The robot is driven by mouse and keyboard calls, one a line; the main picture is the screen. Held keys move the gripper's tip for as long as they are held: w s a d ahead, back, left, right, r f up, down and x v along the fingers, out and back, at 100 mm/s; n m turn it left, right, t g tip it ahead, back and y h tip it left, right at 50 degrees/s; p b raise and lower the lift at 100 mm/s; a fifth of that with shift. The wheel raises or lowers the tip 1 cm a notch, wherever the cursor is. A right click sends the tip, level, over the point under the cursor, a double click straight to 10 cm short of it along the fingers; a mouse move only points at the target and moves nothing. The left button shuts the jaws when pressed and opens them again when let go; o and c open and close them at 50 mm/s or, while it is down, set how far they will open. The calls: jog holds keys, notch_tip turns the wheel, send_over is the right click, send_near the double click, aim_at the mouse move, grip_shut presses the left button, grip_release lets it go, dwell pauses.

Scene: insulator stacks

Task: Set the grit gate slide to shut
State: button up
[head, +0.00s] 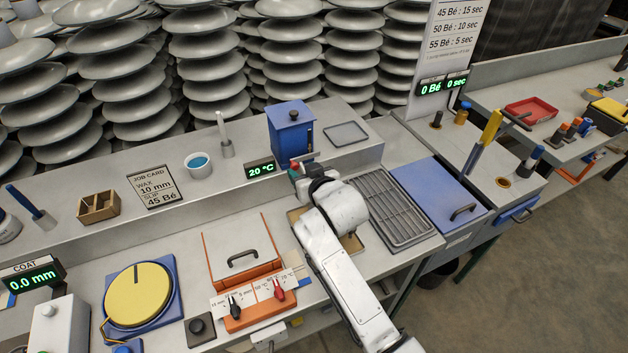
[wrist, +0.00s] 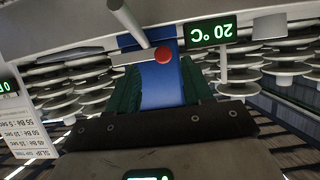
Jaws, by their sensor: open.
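The blue hopper (head: 291,128) stands on the back ledge, with a dark knob on its lid. I take it to be the grit hopper. In the wrist view its blue face (wrist: 160,82) fills the space between my fingers. A red knob (wrist: 163,55) on a grey bar, which looks like the gate slide, shows at the hopper's edge, just beyond my fingertips. A little red also shows by my gripper in the head view. My gripper (head: 300,170) is open at the hopper's lower front, its green fingers (wrist: 160,72) either side of the blue. I cannot tell the slide's setting or any contact.
A 20 °C display (head: 262,170) stands just left of the hopper. A white cup (head: 198,165) and a pale upright rod (head: 223,135) are further left. A grey rack (head: 388,205) lies to the right. Stacked grey discs (head: 210,70) rise behind the ledge.

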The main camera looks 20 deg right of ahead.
jog(key=v, duration=0.7)
jog(key=shift+d, duration=0.1)
jog(key=s+d+f+g, duration=0.2)
jog(key=s+f+g, duration=0.2)
jog(key=s, duration=0.8)
jog(key=s+d+f+g, duration=0.1)
jog(key=s+f+g, duration=0.3)
jog(key=s, duration=0.9)
jog(key=s+d+f+g, duration=0.2)
jog(key=s+f+g, duration=0.2)
jog(key=s, duration=0.9)
notch_tip(320, 180, down, 3)
jog(key=shift+d+r+m+g, duration=0.25)
jog(key=shift+d+m+g, duration=0.05)
